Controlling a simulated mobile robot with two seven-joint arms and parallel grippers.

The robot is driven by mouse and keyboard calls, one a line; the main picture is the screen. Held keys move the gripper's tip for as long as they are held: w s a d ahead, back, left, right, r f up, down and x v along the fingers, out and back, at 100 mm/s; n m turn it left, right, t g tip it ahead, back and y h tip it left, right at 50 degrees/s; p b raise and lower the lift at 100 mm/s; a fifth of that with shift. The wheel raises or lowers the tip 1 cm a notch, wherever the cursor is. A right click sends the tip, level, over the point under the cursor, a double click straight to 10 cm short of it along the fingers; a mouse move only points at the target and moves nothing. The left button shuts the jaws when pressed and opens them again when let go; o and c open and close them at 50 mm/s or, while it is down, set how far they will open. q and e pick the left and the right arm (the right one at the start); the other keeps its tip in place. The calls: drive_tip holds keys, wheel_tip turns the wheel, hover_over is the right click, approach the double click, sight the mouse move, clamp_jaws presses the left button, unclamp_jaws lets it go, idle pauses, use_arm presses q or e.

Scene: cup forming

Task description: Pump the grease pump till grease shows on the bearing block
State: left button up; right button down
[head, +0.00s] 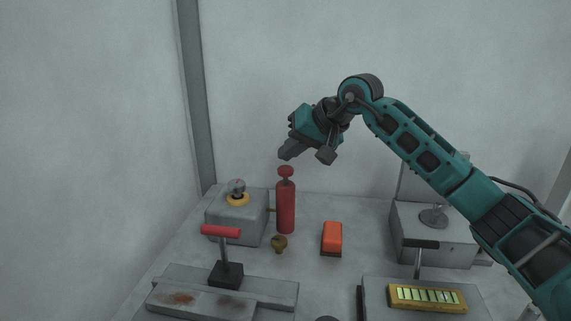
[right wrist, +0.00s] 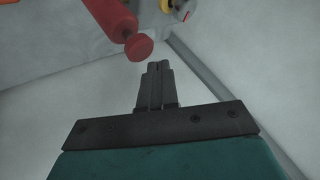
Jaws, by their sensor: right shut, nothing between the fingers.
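The grease pump is a red cylinder (head: 285,207) with a round red knob on top, upright on the table beside a grey block. The pump's red knob (right wrist: 139,46) also shows in the right wrist view, just beyond the fingertips. The grey block (head: 236,217), which looks like the bearing block, has a yellow ring and a knob on top. I cannot make out grease on it. My right gripper (head: 291,149) is above the pump, apart from its knob. Its fingers (right wrist: 157,70) are shut and empty. My left gripper is not in view.
A red-handled lever (head: 221,232) stands in front on a stained plate. At right are a grey box (head: 434,240) and a yellow-framed panel (head: 427,298). A wall closes the back.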

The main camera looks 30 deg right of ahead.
sight(290, 169)
drive_tip(key=shift+r+p, duration=1.95)
drive_tip(key=shift+r, duration=0.6)
